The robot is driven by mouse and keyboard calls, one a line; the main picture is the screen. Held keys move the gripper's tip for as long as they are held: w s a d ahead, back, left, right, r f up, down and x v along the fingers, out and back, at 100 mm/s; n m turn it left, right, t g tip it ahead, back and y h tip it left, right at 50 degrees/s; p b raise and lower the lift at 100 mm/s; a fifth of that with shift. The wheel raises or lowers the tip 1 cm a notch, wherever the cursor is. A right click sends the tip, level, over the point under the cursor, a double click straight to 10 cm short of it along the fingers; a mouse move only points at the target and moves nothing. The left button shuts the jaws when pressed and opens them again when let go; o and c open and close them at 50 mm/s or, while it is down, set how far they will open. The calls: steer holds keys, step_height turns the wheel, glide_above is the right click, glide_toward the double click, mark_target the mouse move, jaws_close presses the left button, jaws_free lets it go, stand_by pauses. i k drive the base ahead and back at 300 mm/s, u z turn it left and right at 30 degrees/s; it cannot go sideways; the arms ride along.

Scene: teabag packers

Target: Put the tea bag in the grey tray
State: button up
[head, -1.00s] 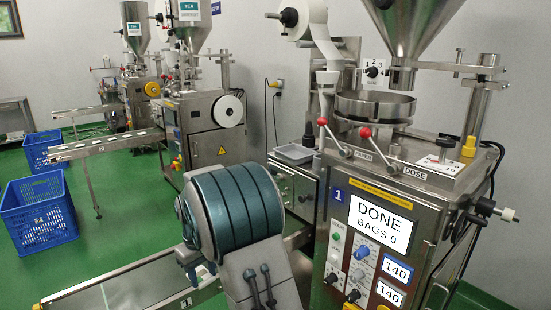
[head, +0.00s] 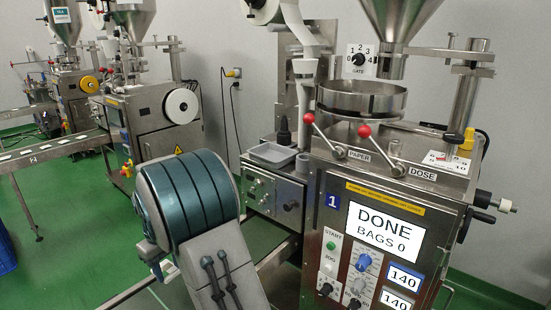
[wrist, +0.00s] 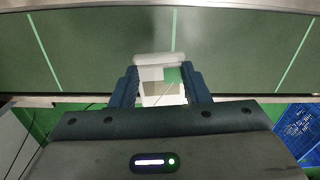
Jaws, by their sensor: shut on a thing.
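My gripper (wrist: 161,88) is shut on a small white tea bag (wrist: 150,91) with a green patch, held between its two dark blue fingers in the wrist view. In the head view my arm hides the gripper and the tea bag. The grey tray (head: 272,160) is a shallow open tray on the steel unit left of the machine marked 1. It stands beyond and to the right of my arm, apart from it. The tray's inside is only partly seen.
The machine (head: 375,225) marked 1, its screen reading DONE, BAGS 0, fills the right, with red-knobbed levers (head: 364,131) in front. A dark bottle (head: 284,131) and a small grey cup (head: 303,165) stand by the tray. A conveyor belt (wrist: 100,50) crosses the wrist view; a blue crate (wrist: 299,130) is lower right.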

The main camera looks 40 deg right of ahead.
mark_target(274, 158)
steer(key=z, duration=1.05)
